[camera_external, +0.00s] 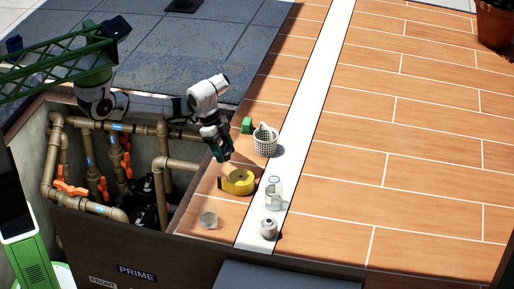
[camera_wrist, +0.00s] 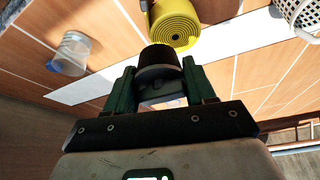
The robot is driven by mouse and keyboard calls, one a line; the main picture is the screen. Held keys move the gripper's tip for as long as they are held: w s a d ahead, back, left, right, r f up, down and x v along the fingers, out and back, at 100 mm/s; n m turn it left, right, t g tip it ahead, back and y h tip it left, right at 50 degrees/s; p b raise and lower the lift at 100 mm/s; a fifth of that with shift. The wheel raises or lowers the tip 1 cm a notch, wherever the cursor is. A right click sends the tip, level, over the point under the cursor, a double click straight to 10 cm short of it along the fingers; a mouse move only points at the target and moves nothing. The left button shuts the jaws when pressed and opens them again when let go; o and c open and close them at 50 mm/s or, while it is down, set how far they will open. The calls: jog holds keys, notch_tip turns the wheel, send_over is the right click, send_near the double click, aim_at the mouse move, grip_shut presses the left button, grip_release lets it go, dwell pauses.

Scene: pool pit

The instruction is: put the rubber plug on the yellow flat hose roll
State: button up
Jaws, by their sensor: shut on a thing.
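The rubber plug (camera_wrist: 158,58) is a dark, tapered piece held between the green fingers of my gripper (camera_wrist: 160,76) in the wrist view. The yellow flat hose roll (camera_external: 239,183) lies on the tiled deck near the pit edge. It also shows in the wrist view (camera_wrist: 173,22), just past the plug, with its coiled rings visible. In the external view my gripper (camera_external: 222,153) points down, above and slightly left of the roll. The plug is hard to make out there. I cannot tell the exact gap between plug and roll.
A white basket (camera_external: 265,142) and a green block (camera_external: 247,125) stand behind the roll. A clear jar (camera_external: 273,192) and a metal canister (camera_external: 268,228) stand to its right and front. A clear cup (camera_external: 208,218) is in front. Pipes (camera_external: 160,150) fill the pit at left.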

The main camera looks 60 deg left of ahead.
aim_at(226, 143)
jog(key=w+f, duration=0.1)
jog(key=f, duration=0.1)
jog(key=w+d+f, duration=0.1)
jog(key=w+f, duration=0.1)
jog(key=shift+w+d+f, duration=0.15)
jog(key=shift+f, duration=0.1)
jog(key=shift+w+f, duration=0.15)
jog(key=shift+f, duration=1.55)
jog(key=shift+f, duration=0.2)
jog(key=o, duration=1)
jog(key=shift+o, duration=0.2)
jog(key=shift+r, duration=0.15)
jog(key=v, duration=1.2)
jog(key=shift+d+r+p, duration=0.1)
jog(key=shift+p, duration=0.2)
